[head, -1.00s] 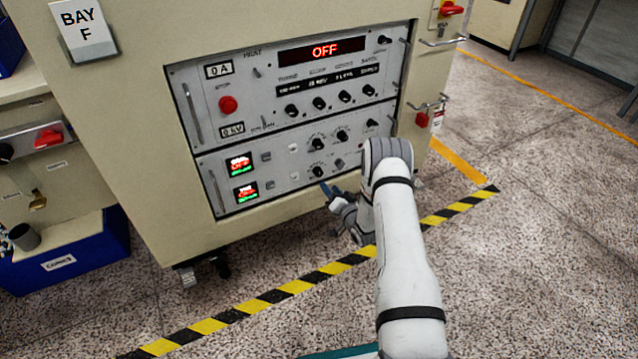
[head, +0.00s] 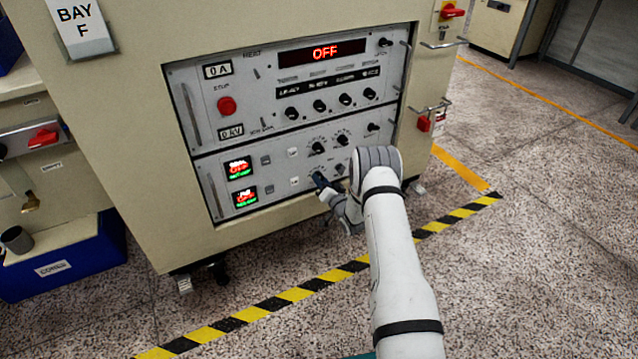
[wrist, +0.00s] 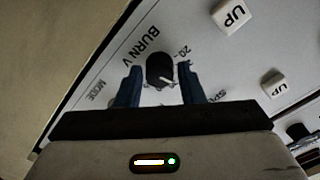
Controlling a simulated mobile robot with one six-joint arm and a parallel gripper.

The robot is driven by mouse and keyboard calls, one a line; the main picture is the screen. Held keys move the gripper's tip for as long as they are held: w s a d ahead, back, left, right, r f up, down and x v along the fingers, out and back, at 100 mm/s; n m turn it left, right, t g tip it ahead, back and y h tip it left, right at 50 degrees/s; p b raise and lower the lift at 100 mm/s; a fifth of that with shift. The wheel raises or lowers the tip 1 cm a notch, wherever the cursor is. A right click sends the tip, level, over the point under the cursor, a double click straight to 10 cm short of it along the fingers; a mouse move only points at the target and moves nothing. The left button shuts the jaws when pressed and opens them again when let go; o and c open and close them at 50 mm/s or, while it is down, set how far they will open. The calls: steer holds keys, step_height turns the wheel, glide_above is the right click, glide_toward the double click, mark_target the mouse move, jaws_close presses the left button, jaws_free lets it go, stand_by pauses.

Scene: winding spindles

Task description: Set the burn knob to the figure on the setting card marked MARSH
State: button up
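The burn knob (wrist: 160,70), black with a pale pointer line, sits on the panel beside the label BURN V in the wrist view. A figure 20 is printed near it. My gripper (wrist: 161,84) is open, with one dark blue finger on each side of the knob and gaps showing between fingers and knob. I cannot tell how deep the fingertips reach. In the head view my gripper (head: 322,183) is at the lower right of the panel (head: 300,190) and hides the burn knob. I see no card I can read as MARSH.
The cabinet (head: 140,150) carries a BAY F sign (head: 80,27). The upper display (head: 323,52) reads OFF. A blue bin (head: 70,265) stands left; striped tape crosses the floor.

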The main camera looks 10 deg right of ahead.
steer(key=c, duration=0.6)
steer(key=shift+o, duration=0.2)
steer(key=shift+a, duration=0.55)
steer(key=shift+d, duration=0.3)
steer(key=shift+c, duration=0.2)
steer(key=shift+w+d+r, duration=0.15)
steer(key=shift+d+r, duration=0.1)
steer(key=shift+d, duration=0.15)
steer(key=o, duration=0.7)
steer(key=shift+o, duration=1.4)
steer(key=shift+f, duration=0.15)
steer(key=shift+a, duration=0.1)
